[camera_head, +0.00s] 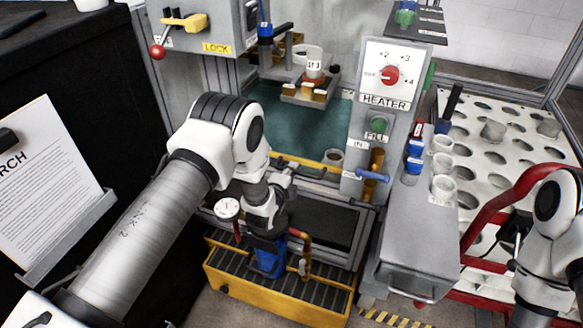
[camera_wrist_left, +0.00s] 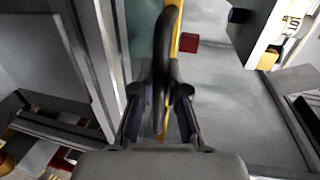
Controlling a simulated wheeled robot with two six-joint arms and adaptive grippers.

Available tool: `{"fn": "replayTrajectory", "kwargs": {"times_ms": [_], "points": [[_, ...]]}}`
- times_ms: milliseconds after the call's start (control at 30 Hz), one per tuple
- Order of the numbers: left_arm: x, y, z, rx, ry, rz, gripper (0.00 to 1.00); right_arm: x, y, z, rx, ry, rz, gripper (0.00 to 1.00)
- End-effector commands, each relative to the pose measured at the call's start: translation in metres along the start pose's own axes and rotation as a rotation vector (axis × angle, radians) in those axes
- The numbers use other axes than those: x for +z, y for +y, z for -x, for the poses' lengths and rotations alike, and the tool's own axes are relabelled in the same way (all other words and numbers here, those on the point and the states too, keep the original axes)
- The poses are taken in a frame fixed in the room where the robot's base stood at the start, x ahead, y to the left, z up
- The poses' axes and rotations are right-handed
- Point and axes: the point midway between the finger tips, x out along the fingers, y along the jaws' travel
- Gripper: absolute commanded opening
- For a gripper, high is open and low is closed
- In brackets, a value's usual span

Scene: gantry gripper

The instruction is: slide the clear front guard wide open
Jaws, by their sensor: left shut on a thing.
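The clear front guard is hard to make out against the bay; a yellow strip that looks like its edge (camera_head: 308,164) runs along the front of the teal-floored bay. My left gripper (camera_head: 284,178) is at this strip, partly hidden by my own wrist. In the left wrist view, the left gripper's fingers (camera_wrist_left: 160,98) are shut on a dark, upright bar-like handle (camera_wrist_left: 171,35). A yellow strip (camera_wrist_left: 177,30) runs just behind the handle. How far the guard stands open cannot be told. My right arm shows at the right edge, but its gripper is not visible.
The heater panel (camera_head: 391,75) stands right of the bay, with a blue lever (camera_head: 372,175) below it. A lock box (camera_head: 205,28) is at upper left. A yellow grated step (camera_head: 225,279) lies below. A white perforated table (camera_head: 505,155) is at right.

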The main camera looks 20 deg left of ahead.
Motion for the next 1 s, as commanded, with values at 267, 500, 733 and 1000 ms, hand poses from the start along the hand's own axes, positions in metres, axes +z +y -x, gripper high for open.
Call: {"fn": "replayTrajectory", "kwargs": {"times_ms": [267,500,733,1000], "points": [[0.0,0.007,-0.001,0.002,0.001,0.0,0.0,0.0,0.0,-0.004,0.0,0.0,0.0,0.4],[0.0,0.006,-0.001,0.002,0.001,0.0,0.3,0.0,0.0,-0.004,0.0,0.0,0.0,0.4],[0.0,0.006,-0.001,0.001,0.0,0.0,0.39,0.0,0.0,-0.004,0.0,0.0,0.0,0.4],[0.0,0.006,0.017,0.003,0.0,0.0,0.39,0.0,0.0,-0.004,0.0,0.0,0.0,0.4]]}}
